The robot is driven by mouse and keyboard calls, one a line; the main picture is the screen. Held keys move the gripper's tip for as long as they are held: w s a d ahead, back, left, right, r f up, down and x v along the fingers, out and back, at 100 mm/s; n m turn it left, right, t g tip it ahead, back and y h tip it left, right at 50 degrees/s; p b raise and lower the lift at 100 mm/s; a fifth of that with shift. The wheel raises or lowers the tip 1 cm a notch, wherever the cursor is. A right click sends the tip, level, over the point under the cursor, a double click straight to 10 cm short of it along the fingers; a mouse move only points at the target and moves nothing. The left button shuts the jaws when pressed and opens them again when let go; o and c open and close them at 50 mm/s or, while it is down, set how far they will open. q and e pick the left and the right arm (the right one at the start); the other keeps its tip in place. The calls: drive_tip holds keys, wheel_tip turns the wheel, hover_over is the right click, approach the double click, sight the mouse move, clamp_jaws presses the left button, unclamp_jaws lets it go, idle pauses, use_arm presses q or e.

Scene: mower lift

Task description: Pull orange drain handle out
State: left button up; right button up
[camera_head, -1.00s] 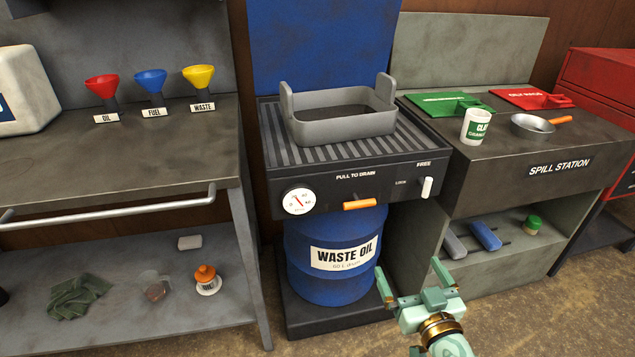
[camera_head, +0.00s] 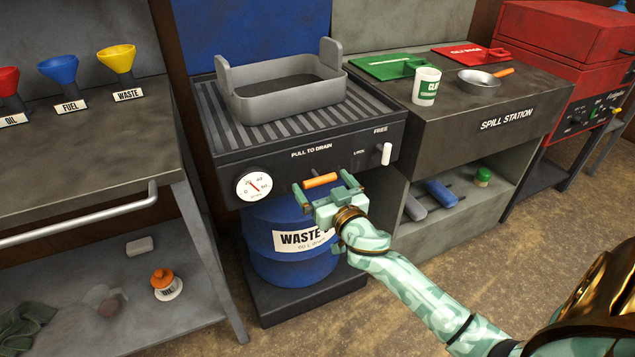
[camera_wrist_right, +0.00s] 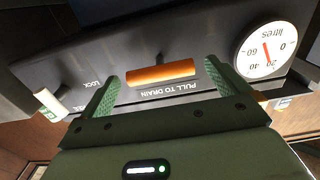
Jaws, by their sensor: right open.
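The orange drain handle (camera_head: 320,180) is a short horizontal bar on the dark front panel under the words "PULL TO DRAIN". My right gripper (camera_head: 325,189) is open in front of it, with one finger on each side of the bar. In the right wrist view, the orange handle (camera_wrist_right: 161,73) lies between the tips of the two green fingers of the gripper (camera_wrist_right: 162,85). I see gaps between the handle ends and the fingers, and no clear contact. My left gripper is not in view.
A dial gauge (camera_head: 254,185) sits left of the handle and a white lever (camera_head: 386,154) right of it. A grey pan (camera_head: 290,99) rests on the ribbed top. A blue waste oil drum (camera_head: 282,262) stands below, and the spill station (camera_head: 470,125) is at right.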

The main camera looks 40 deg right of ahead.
sight(317, 177)
drive_tip(key=shift+x, duration=1.15)
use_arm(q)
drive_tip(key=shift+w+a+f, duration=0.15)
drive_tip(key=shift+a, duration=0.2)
use_arm(e)
drive_tip(key=shift+c, duration=0.3)
